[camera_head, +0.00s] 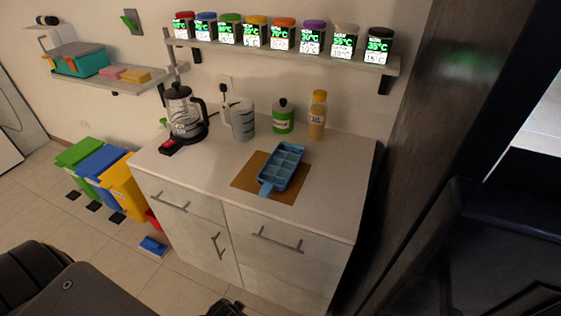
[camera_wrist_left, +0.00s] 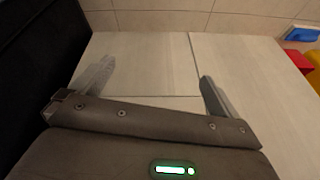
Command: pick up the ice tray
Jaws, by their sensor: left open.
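The blue ice tray (camera_head: 282,167) lies on a brown mat (camera_head: 249,182) on the countertop, with its handle end toward the front edge. Its compartments face up. In the left wrist view my left gripper (camera_wrist_left: 156,88) is open, with nothing between its fingers. Pale panels lie beyond the fingers, and the ice tray does not show in that view. In the head view a dark part at the bottom edge is too cut off to identify. My right gripper is not in view.
A wall shelf (camera_head: 300,52) holds several spice dispensers. Coloured bins (camera_head: 124,188) stand left of the cabinet (camera_head: 190,222). The counter's front right is clear.

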